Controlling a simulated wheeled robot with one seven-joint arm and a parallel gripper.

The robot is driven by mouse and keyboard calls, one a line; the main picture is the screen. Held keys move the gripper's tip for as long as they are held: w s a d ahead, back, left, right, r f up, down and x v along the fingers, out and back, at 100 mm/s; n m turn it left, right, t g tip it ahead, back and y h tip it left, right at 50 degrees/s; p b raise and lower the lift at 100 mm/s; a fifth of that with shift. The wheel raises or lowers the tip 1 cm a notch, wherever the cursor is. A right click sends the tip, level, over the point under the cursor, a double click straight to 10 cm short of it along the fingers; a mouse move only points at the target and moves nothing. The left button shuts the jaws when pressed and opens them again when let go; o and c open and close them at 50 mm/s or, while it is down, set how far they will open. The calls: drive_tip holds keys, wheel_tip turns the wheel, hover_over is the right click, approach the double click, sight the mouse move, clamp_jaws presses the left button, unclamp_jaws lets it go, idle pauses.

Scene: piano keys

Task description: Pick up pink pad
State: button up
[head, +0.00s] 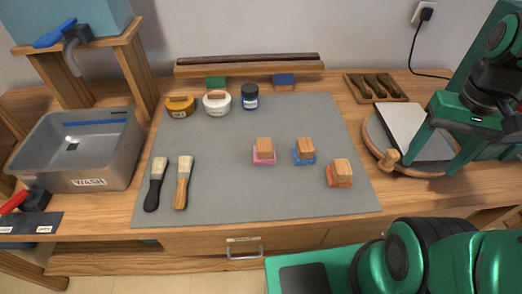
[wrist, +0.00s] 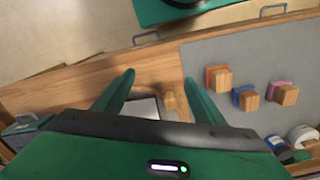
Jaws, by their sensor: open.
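The pink pad (head: 264,159) has a wooden block handle and sits on the grey mat (head: 225,195), right of its middle. In the wrist view the pink pad (wrist: 276,86) is at the right, partly hidden by its wooden handle. A blue pad (head: 304,159) and an orange pad (head: 340,181) of the same kind stand to its right. My gripper (head: 428,162) is open and empty, over the round wooden board at the right, well apart from the pink pad. In the wrist view my gripper (wrist: 158,77) shows two spread green fingers.
The round board (head: 374,139) carries a grey plate. A slotted wooden holder (head: 375,86) lies behind it. Jars, including a dark blue one (head: 250,97), stand at the mat's back. Two brushes (head: 181,183) and a WASH tub (head: 82,150) are left. The mat's front middle is clear.

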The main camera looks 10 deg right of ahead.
drive_tip(key=w+a+n, duration=0.4)
drive_tip(key=w+n, duration=0.1)
drive_tip(key=w, duration=0.3)
drive_tip(key=n, duration=1.7)
hover_over(264, 144)
wheel_tip(264, 144, down, 6)
drive_tip(key=shift+w+a+f, duration=0.1)
drive_tip(key=shift+a+f, duration=0.05)
drive_tip(key=shift+f, duration=0.05)
drive_tip(key=shift+d+f, duration=0.15)
drive_tip(key=shift+f, duration=1.35)
drive_tip(key=shift+d+f, duration=0.1)
drive_tip(key=shift+f, duration=1.35)
drive_tip(key=c, duration=1)
